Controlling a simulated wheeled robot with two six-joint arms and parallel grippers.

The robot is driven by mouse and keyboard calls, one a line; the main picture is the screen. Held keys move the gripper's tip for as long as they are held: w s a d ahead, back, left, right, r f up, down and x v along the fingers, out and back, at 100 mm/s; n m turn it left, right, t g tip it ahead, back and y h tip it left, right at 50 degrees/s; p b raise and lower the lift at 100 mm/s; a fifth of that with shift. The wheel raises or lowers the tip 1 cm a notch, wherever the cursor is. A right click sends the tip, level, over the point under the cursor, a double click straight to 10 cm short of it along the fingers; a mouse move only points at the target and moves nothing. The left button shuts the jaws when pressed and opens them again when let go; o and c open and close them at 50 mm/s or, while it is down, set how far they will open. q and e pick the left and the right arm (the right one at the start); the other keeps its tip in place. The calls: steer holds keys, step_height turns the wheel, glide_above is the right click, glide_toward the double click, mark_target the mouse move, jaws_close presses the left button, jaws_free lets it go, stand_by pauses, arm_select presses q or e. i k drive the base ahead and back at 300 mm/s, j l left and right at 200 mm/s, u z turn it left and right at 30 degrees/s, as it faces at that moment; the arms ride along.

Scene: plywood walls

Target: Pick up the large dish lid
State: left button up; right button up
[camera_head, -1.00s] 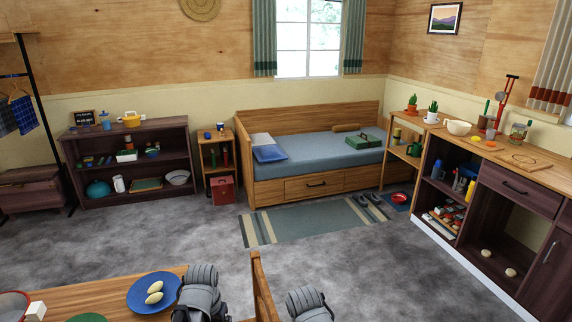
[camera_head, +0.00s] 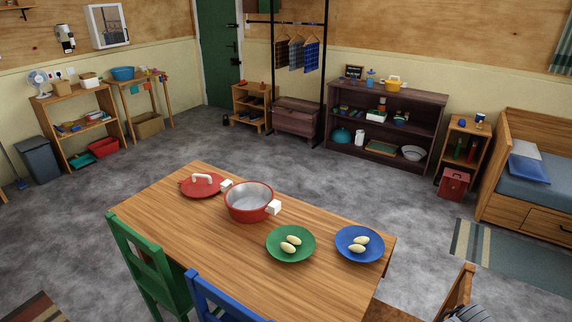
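A red lid (camera_head: 202,186) with a white arched handle lies on the wooden table, handle up, just left of a red pot (camera_head: 249,202). The pot is open, with a pale inside and white side handles; the left one is close to the lid's edge, and I cannot tell if they touch. A grey part of my own arm shows at the bottom right corner. Neither of my grippers can be made out in this view.
On the table (camera_head: 190,235) are a green plate (camera_head: 290,257) and a blue plate (camera_head: 346,245), both with pale oval items. A green chair (camera_head: 140,262), a blue chair (camera_head: 215,300) and a wooden chair (camera_head: 462,290) stand around it. The floor behind the table is clear.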

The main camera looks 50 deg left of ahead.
mark_target(203, 185)
steer(key=u, duration=2.35)
steer(key=k, duration=0.4)
steer(key=i, duration=0.4)
steer(key=k+j, duration=0.25)
steer(key=k, duration=0.2)
steer(key=i+j, duration=0.1)
steer(key=j, duration=0.25)
steer(key=i+j+z, duration=0.15)
steer(key=j, duration=0.55)
steer(key=i+z, duration=0.05)
